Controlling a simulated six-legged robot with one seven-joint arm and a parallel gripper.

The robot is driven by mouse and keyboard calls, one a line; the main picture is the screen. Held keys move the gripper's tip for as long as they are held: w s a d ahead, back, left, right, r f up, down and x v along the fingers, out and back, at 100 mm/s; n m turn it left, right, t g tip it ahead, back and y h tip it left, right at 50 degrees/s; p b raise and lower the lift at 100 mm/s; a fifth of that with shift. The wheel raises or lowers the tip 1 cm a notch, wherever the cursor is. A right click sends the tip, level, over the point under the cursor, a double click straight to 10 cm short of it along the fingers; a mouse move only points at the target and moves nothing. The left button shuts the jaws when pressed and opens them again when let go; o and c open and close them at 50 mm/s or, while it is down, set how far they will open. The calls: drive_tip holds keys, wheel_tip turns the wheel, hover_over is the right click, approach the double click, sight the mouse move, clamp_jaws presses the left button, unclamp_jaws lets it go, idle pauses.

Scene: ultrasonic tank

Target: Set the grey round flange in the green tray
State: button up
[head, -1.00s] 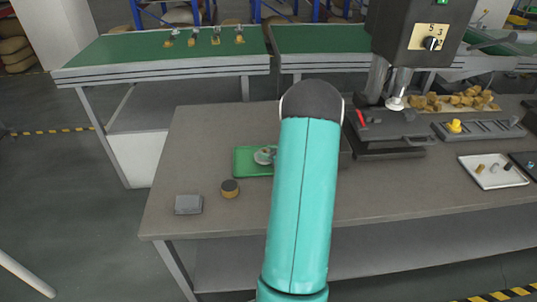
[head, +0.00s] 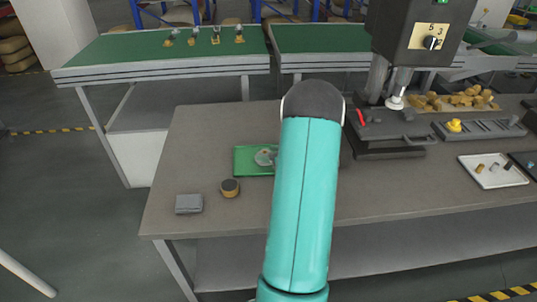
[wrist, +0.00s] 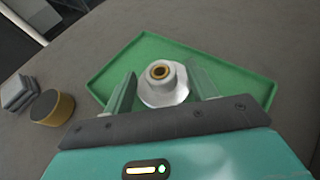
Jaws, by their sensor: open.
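The grey round flange (wrist: 163,85) lies in the green tray (wrist: 232,68), showing a round base and a raised hub with a brass-coloured bore. In the wrist view my gripper (wrist: 163,84) is open, with one finger on each side of the flange; I cannot tell whether they touch it. In the head view the flange (head: 265,157) shows at the left part of the tray (head: 243,168). My arm hides the right side of the tray and my gripper there.
A round brown-and-black piece (head: 230,188) and a grey block (head: 188,204) stand on the table left of the tray. A press (head: 390,135) stands to the right, with a white tray (head: 505,180) of small parts beyond it.

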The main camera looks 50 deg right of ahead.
drive_tip(key=v, duration=1.1)
drive_tip(key=shift+s+d, duration=0.1)
drive_tip(key=shift+s, duration=0.15)
drive_tip(key=w+a+r+n+g+y, duration=0.2)
drive_tip(key=w+a+r+n, duration=0.15)
drive_tip(key=a+n, duration=0.45)
drive_tip(key=w+a+r+n+g+y, duration=0.25)
drive_tip(key=a+r, duration=0.25)
drive_tip(key=a, duration=0.7)
drive_tip(key=w+a+r+n+g+y, duration=0.2)
drive_tip(key=w+a+r+n, duration=0.3)
drive_tip(key=a, duration=0.5)
drive_tip(key=s+a+r+n+h, duration=0.2)
drive_tip(key=s+a+n, duration=0.4)
drive_tip(key=a+n, duration=0.3)
drive_tip(key=s+a+r+n+g+h, duration=0.1)
drive_tip(key=s+a+r+n+h, duration=0.2)
drive_tip(key=s+a+n, duration=0.3)
drive_tip(key=a+r+n, duration=0.1)
drive_tip(key=a+n, duration=0.2)
drive_tip(key=n, duration=0.3)
drive_tip(key=shift+s+a+r, duration=0.15)
drive_tip(key=shift+s+a, duration=0.05)
drive_tip(key=shift+a, duration=0.2)
